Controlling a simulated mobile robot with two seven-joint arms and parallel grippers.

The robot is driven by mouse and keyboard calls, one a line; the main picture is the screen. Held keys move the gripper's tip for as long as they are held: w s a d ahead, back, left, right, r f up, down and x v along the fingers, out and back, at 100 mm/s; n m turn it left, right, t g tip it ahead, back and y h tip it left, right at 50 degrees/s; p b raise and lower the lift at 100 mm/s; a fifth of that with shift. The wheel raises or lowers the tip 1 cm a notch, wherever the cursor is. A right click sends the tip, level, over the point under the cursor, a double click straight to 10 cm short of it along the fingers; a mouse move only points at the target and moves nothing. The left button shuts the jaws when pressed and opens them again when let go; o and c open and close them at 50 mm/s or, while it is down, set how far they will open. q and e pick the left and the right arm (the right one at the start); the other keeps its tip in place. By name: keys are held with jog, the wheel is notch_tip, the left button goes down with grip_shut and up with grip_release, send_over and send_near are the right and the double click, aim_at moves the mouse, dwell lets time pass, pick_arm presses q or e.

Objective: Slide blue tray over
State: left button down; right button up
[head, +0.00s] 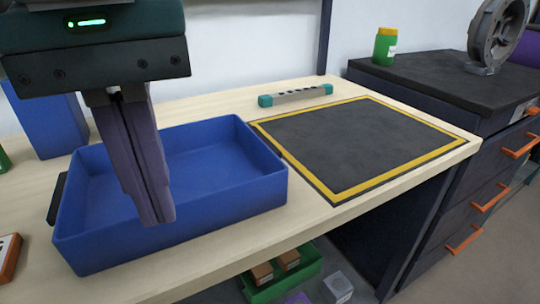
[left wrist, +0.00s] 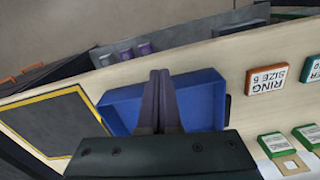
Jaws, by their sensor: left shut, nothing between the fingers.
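The blue tray (head: 225,200) is an open, empty, rectangular box on the light wooden bench, left of a dark mat with a yellow border (head: 365,145). The tray's right wall is close to the mat's left edge. A black handle shows on the tray's left side. My left gripper (head: 158,220) is shut and empty, pointing down over the tray and hiding part of its inside. In the left wrist view the closed fingers (left wrist: 160,105) cover the middle of the blue tray (left wrist: 205,100). I cannot tell whether the fingertips touch it. My right gripper is not in view.
A green and grey bar (head: 295,95) lies behind the mat. A blue bin (head: 45,122) stands at the back left. A dark drawer cabinet (head: 460,85) stands to the right. Labelled boxes, including an orange one (left wrist: 267,77), lie beyond the tray's handle side. The mat is bare.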

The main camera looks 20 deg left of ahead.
aim_at(179, 237)
pick_arm(q)
notch_tip(179, 237, down, 9)
jog(key=shift+a+r+b, duration=0.1)
jog(key=shift+a+b, duration=0.05)
jog(key=shift+b, duration=0.3)
jog(key=shift+w+a+p, duration=0.3)
jog(key=shift+w+a, duration=0.75)
jog(key=shift+w, duration=0.2)
jog(key=shift+w+a, duration=0.25)
jog(key=shift+w, duration=0.05)
jog(key=shift+w+a+f+b, duration=0.35)
jog(key=shift+w+a+b, duration=0.25)
jog(key=shift+b, duration=0.4)
jog(key=shift+w+a+r, duration=0.1)
jog(key=shift+w, duration=0.15)
jog(key=shift+r, duration=0.2)
